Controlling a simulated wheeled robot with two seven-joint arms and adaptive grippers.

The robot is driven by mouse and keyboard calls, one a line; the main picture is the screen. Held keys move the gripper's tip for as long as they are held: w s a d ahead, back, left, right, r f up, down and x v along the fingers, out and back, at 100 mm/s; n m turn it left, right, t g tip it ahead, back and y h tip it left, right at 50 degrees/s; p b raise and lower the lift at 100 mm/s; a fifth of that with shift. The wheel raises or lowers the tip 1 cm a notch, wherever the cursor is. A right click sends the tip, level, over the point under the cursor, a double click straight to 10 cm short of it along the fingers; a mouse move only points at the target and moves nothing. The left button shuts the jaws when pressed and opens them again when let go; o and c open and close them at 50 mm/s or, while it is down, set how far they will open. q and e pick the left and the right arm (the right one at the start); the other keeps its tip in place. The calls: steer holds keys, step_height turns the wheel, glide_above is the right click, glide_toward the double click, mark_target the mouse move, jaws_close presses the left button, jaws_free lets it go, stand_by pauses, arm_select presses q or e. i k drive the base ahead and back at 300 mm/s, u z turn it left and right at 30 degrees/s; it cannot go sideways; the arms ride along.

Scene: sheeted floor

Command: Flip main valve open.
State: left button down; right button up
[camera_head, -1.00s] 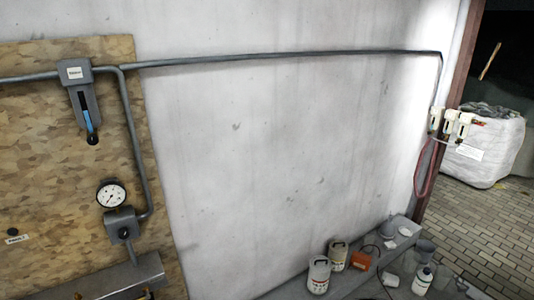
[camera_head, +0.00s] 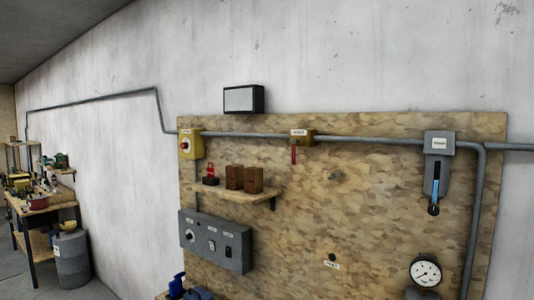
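A yellow valve-like fitting (camera_head: 302,136) with a small label sits on the grey pipe near the top middle of the chipboard panel. Its red handle (camera_head: 294,153) hangs straight down. A grey box (camera_head: 439,144) with a white label is at the upper right of the panel, with a blue lever (camera_head: 436,189) pointing down in a slotted plate and ending in a dark knob. The labels are too small to read surely, so I cannot tell which one is the main valve. Neither of my grippers shows.
The chipboard panel (camera_head: 310,215) also carries a yellow switch box (camera_head: 190,144), a shelf (camera_head: 245,196) with brown blocks, a grey control box (camera_head: 214,242) and a round gauge (camera_head: 426,272). A cluttered workbench (camera_head: 36,205) and a grey drum (camera_head: 71,258) stand at far left.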

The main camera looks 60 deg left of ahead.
mark_target(294, 141)
steer(key=u, duration=1.95)
steer(key=i, duration=0.2)
